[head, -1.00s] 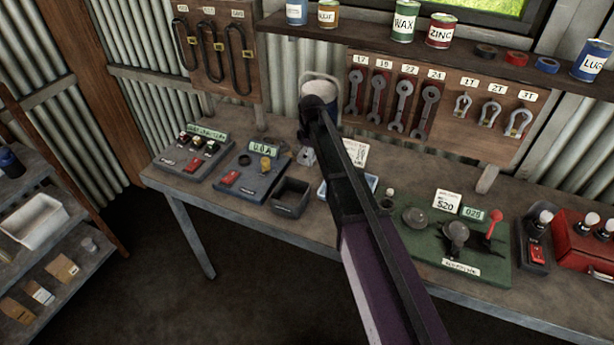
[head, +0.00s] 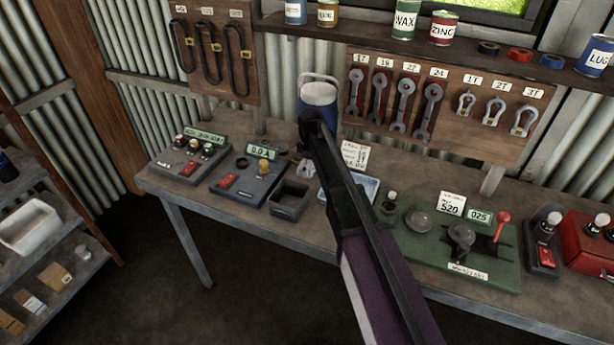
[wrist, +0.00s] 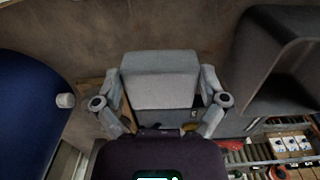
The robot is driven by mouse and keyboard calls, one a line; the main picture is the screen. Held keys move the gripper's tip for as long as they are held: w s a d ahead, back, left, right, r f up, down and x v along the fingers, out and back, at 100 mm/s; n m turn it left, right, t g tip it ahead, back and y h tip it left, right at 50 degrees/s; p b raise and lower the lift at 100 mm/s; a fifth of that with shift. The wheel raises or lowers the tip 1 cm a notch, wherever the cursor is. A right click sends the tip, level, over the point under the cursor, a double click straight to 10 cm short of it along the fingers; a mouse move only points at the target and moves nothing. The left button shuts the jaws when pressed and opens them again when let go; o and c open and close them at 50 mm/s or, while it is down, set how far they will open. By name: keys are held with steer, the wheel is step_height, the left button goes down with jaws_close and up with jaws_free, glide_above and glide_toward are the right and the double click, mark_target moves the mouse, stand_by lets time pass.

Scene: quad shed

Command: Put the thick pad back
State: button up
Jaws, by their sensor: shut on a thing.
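The thick pad appears to be the pale grey block (wrist: 160,80) in the wrist view. It sits between the two grey fingers of my gripper (wrist: 163,100), which is shut on it. In the head view my gripper (head: 306,168) is low over the bench, behind the small dark open bin (head: 289,198) and in front of the blue jug (head: 318,100). My own arm hides part of it there, and the pad is too small to make out clearly. I cannot tell whether the pad touches the bench.
In the wrist view the blue jug (wrist: 35,110) is close at left and the dark bin (wrist: 275,60) close at right. Two instrument boxes (head: 245,178) stand left on the bench (head: 420,295). A blue-edged tray (head: 365,188) and a green machine (head: 455,245) are right.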

mark_target(311, 167)
steer(key=shift+f+b, duration=1.75)
steer(key=shift+f, duration=0.1)
steer(key=shift+f, duration=0.15)
steer(key=o, duration=0.7)
steer(key=shift+c, duration=0.2)
steer(key=shift+r, duration=0.2)
step_height(311, 167, up, 12)
steer(key=p, duration=1.2)
steer(key=shift+s+d, duration=0.1)
